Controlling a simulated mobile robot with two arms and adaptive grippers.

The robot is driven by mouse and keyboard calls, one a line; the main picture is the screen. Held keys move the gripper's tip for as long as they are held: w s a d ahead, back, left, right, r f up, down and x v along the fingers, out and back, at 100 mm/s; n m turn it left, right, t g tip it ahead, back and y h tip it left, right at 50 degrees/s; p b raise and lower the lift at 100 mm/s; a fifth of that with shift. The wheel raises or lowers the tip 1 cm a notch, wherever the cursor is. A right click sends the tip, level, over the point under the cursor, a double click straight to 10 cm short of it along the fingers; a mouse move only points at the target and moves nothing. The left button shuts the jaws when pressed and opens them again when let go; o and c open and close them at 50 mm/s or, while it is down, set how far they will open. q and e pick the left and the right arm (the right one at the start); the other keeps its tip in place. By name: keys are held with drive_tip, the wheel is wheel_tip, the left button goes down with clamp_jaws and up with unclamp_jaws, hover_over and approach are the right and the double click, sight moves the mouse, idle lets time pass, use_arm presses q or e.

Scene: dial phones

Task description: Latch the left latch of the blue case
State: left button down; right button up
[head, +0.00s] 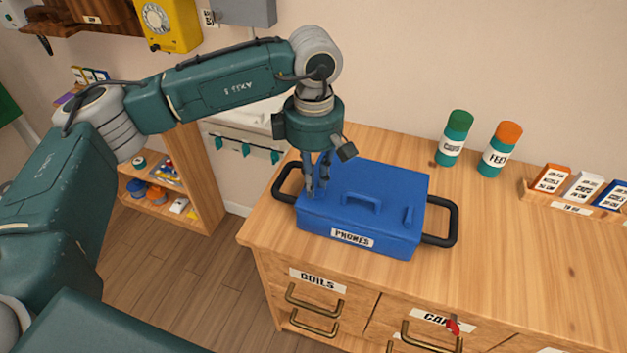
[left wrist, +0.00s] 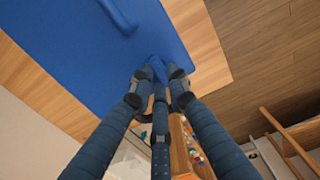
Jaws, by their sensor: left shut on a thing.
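The blue case (head: 385,185) stands closed on the wooden cabinet top, with a "PHONES" label on its front, a blue handle on its lid and a black side handle at each end. My left gripper (head: 317,190) reaches down from above at the case's left part. Its fingers are shut on the left latch, a small blue piece (left wrist: 157,63) at the case's edge in the left wrist view. The fingers hide most of this latch in the head view. The right latch (head: 408,215) shows as a raised blue tab. My right gripper is not in view.
A green-capped bottle (head: 454,138) and an orange-capped bottle (head: 500,149) stand behind the case to the right. A card rack (head: 572,207) is farther right. The cabinet top right of the case is clear. A yellow dial phone (head: 168,24) hangs on the wall.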

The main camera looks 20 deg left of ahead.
use_arm(q)
drive_tip(key=c, duration=1.7)
unclamp_jaws()
drive_tip(key=shift+d, duration=0.1)
drive_tip(key=shift+o, duration=0.2)
drive_tip(key=shift+r, duration=0.1)
wheel_tip(320, 180, up, 12)
